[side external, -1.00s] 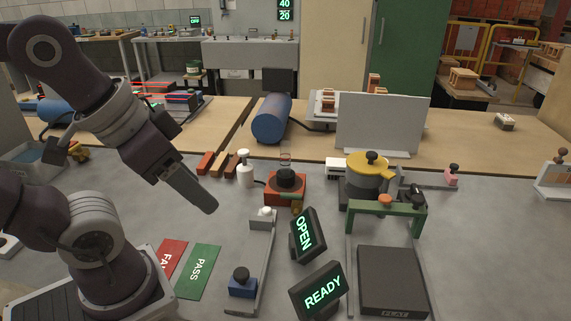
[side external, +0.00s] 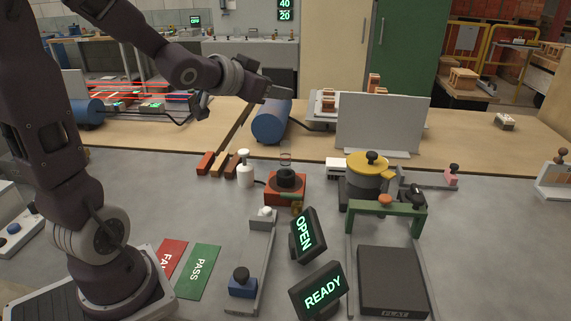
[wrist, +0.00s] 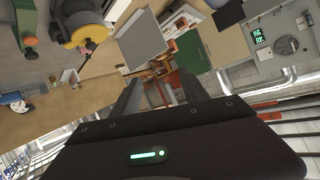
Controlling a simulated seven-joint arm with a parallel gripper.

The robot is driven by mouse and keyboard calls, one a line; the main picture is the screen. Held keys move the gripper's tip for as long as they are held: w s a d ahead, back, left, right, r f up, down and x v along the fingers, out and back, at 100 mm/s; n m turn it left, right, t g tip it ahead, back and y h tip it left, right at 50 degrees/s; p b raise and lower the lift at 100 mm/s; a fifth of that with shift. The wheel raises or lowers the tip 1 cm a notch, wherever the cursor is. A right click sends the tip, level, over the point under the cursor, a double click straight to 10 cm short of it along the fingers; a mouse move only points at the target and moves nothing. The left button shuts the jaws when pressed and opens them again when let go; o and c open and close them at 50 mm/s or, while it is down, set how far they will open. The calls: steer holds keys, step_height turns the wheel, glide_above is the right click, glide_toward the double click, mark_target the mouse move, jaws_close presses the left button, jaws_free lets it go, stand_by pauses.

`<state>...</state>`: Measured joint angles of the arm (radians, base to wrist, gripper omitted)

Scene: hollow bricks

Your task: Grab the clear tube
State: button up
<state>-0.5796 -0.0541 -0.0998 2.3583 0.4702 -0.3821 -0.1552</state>
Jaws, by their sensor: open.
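The clear tube (side external: 285,159) stands upright in the black round holder (side external: 286,179) on a red block, in the middle of the grey table. Its see-through upper part shows above the holder. My gripper (side external: 286,92) is in the air above and behind the tube, near the blue cylinder, and points to the right. In the wrist view my gripper (wrist: 160,86) is open, with nothing between its two fingers. I cannot make out the tube in the wrist view.
A white bottle (side external: 245,170) stands left of the red block. A yellow-lidded pot (side external: 369,178) and an upright grey panel (side external: 378,124) are to the right. The OPEN sign (side external: 304,233) and READY sign (side external: 323,291) stand in front. A blue cylinder (side external: 271,122) lies behind.

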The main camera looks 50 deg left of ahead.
mark_target(281, 146)
steer(key=w+a+t+h, duration=0.2)
steer(key=a+t, duration=0.2)
steer(key=t, duration=0.1)
steer(key=f, duration=1.8)
steer(key=shift+w+d, duration=0.2)
steer(key=w, duration=0.7)
steer(key=shift+a+f, duration=0.15)
steer(key=shift+f, duration=0.1)
jaws_close()
